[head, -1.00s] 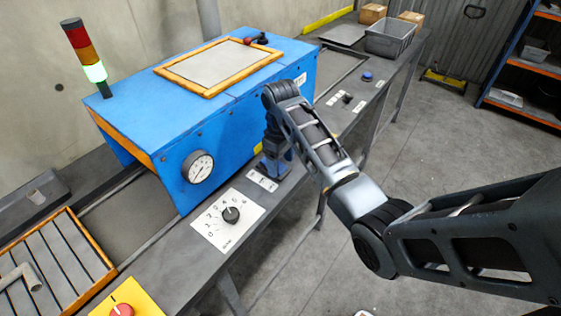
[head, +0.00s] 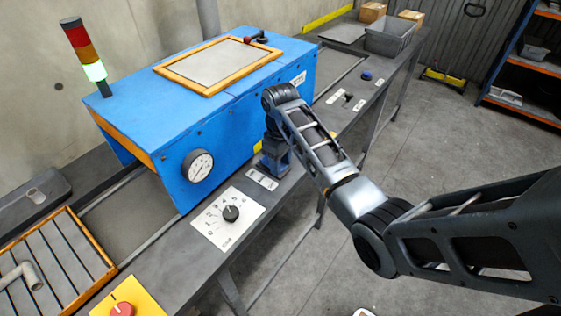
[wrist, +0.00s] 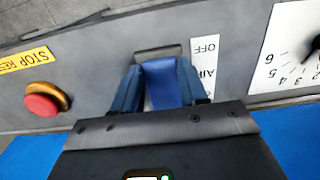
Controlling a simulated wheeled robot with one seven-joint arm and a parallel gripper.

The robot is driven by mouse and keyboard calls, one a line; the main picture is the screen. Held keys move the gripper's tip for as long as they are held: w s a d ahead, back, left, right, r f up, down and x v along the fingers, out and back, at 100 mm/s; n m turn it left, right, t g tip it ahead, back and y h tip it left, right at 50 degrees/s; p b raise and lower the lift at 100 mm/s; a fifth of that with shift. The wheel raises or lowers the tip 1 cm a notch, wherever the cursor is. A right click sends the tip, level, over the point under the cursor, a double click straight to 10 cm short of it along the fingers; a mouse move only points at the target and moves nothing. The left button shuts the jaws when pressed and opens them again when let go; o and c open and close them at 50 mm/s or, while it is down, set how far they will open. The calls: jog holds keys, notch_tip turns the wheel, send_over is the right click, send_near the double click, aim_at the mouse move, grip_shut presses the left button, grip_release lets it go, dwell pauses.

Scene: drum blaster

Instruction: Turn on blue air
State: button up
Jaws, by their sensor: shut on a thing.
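The blue air handle (wrist: 168,85) shows in the wrist view between the two fingers of my gripper (wrist: 160,92). The gripper is shut on it. A dark grey piece (wrist: 158,53) sits at the handle's far end. A white label (wrist: 205,68) reading "AIR" and "OFF" lies right beside the gripper. In the head view my gripper (head: 276,160) points down at the bench edge, beside the blue machine (head: 225,115). The label plate (head: 262,179) lies just in front of it. The gripper and wrist hide the handle there.
A black dial (head: 231,214) on a numbered white plate is left of my gripper. A pressure gauge (head: 198,166) is on the machine's front. A red stop button (wrist: 45,99) is close left in the wrist view. A black knob (head: 349,97) sits farther along the bench.

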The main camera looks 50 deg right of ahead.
jog(key=shift+w+r+g, duration=0.1)
jog(key=shift+w+g, duration=0.05)
jog(key=shift+g, duration=0.45)
jog(key=o, duration=1.1)
jog(key=shift+c, duration=0.2)
